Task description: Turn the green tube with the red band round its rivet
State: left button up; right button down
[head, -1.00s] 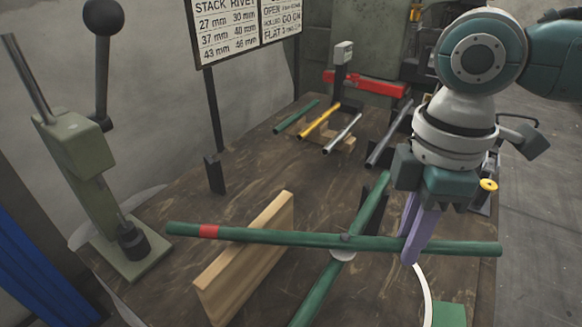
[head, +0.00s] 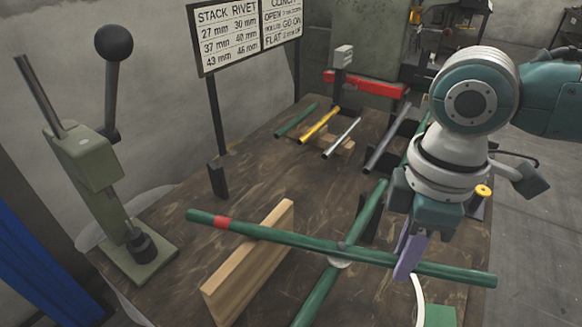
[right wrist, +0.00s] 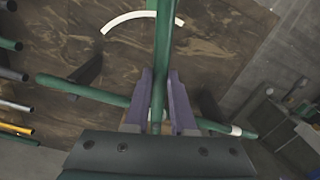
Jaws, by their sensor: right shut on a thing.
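The green tube with the red band (head: 290,238) lies across a second green tube (head: 366,212), with a rivet (head: 341,247) at the crossing. Its red band (head: 221,222) is near its left end, beyond a wooden board. My right gripper (head: 408,262) is shut on the banded tube, right of the rivet. In the right wrist view the purple fingers (right wrist: 159,105) sit on both sides of the tube (right wrist: 164,40). My left gripper is in neither current view.
A wooden board (head: 250,262) stands on edge under the tube's left part. A green lever press (head: 110,190) stands at left. Several loose tubes (head: 318,125) rest at the back beside a sign (head: 240,30).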

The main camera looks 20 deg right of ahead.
jog(key=shift+s+a+r+m+p, duration=0.15)
jog(key=shift+m+p, duration=0.15)
jog(key=shift+p, duration=0.25)
jog(key=shift+s, duration=0.1)
jog(key=c, duration=0.7)
grip_release()
notch_tip(320, 180, up, 10)
jog(key=shift+f+p, duration=0.2)
jog(key=shift+p, duration=0.6)
